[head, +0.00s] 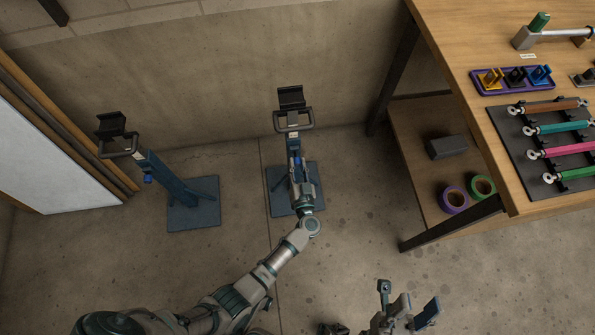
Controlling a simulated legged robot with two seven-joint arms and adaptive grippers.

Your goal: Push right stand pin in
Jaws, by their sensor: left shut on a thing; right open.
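The right stand (290,97) stands on the floor near the wall, with a black cradle and handle at its top and a dark blue base plate (282,203). My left gripper (296,164) reaches up over its post and is shut at a small blue part there, which looks like the right stand pin; the fingers and wrist hide most of it and the post. How deep the pin sits cannot be told. My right gripper (406,302) is open and empty at the bottom edge, well away from the stand.
A similar left stand (174,178) with a blue pin (148,178) stands to the left. A wooden workbench (455,50) at right holds colored tubes on a black board (520,150). Its lower shelf holds tape rolls (453,199) and a dark block (446,147). Floor between is clear.

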